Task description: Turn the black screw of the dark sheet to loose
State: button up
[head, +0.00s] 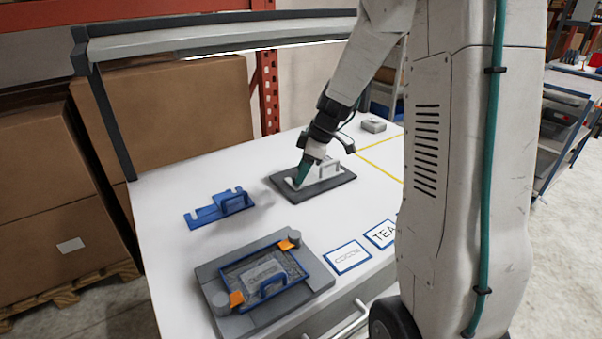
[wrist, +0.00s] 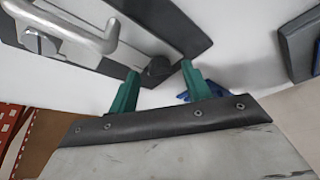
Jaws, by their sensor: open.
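The dark sheet (head: 335,190) lies on the white table and has a light metal handle (head: 329,167) on top. In the wrist view the dark sheet (wrist: 160,25) fills the upper left, with its metal handle (wrist: 85,38) close by. The round black screw (wrist: 159,67) sits near the sheet's corner; my arm and gripper hide it in the head view. My gripper (head: 298,183) points down over the sheet's left part. In the wrist view my gripper's green fingers (wrist: 161,74) are apart, one on either side of the screw. I cannot tell whether either finger touches it.
A blue plate with a handle (head: 217,208) lies to the left. A grey fixture (head: 215,272) with orange clamps holds a blue-framed plate (head: 299,269) at the front. COCOA (head: 347,257) and TEA (head: 381,234) labels lie beside it. A small grey block (head: 374,125) sits behind.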

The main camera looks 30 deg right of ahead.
jog(key=v, duration=0.6)
jog(key=shift+r, duration=0.1)
